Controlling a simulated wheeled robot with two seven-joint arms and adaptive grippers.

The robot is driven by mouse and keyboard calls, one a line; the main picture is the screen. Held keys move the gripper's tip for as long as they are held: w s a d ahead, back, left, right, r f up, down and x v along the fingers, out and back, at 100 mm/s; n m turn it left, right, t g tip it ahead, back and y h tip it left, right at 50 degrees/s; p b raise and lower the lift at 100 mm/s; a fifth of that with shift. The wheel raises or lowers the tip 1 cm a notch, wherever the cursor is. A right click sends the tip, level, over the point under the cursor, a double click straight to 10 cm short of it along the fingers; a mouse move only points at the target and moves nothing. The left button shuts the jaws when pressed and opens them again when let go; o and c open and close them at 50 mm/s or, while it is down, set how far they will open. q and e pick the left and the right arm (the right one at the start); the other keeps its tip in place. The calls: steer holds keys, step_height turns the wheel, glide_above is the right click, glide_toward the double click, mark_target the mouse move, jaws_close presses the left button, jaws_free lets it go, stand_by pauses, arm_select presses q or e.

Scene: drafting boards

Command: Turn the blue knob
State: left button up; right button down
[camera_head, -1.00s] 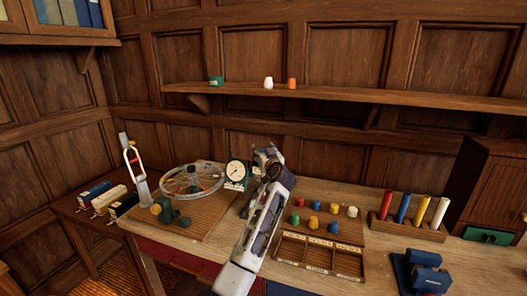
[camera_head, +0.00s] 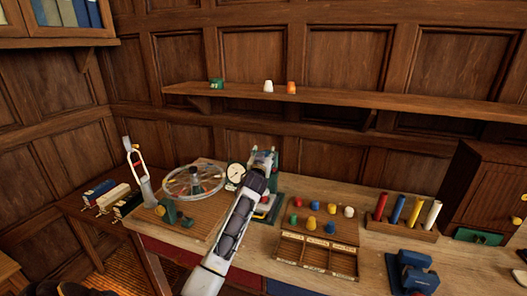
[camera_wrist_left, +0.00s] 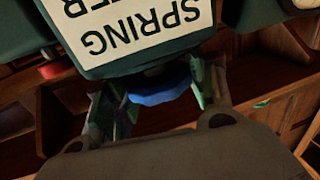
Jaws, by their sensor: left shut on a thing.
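A blue knob (camera_wrist_left: 160,92) shows in the left wrist view under the white label of a dark green spring tester (camera_wrist_left: 140,62). The label reads "SPRING" and part of a second word. My left gripper (camera_wrist_left: 152,95) has a finger on each side of the knob and is shut on it. In the head view my left gripper (camera_head: 262,158) is at the top of the green tester (camera_head: 275,196) on the bench; its arm hides part of the tester, and the knob cannot be made out there. My right gripper is not in view.
A white dial gauge (camera_head: 235,174) and a spoked wheel (camera_head: 193,183) stand left of the arm. Right of it are a wooden tray (camera_head: 317,252), several small coloured pieces (camera_head: 332,208), a rack of coloured rods (camera_head: 400,227) and a blue device (camera_head: 412,272).

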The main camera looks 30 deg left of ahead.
arm_select(q)
steer(key=shift+r+m+t+h+p, duration=0.25)
steer(key=shift+m+h+p, duration=0.25)
steer(key=shift+h+p, duration=0.25)
steer(key=shift+m+h+p, duration=0.3)
steer(key=shift+h+p, duration=0.05)
steer(key=shift+f+m+t+h+p, duration=0.1)
steer(key=shift+m+t+h+p, duration=0.25)
steer(key=shift+h+p, duration=0.2)
steer(key=shift+m+h+p, duration=0.55)
steer(key=shift+h+p, duration=0.05)
steer(key=shift+h, duration=0.35)
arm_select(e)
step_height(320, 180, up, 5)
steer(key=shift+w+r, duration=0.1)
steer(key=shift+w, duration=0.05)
arm_select(q)
steer(key=shift+m+h+p, duration=0.5)
steer(key=shift+m+h, duration=0.4)
steer(key=shift+h, duration=0.5)
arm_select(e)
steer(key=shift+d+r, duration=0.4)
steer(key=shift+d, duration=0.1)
arm_select(q)
steer(key=shift+m+h, duration=0.4)
steer(key=shift+h, duration=0.2)
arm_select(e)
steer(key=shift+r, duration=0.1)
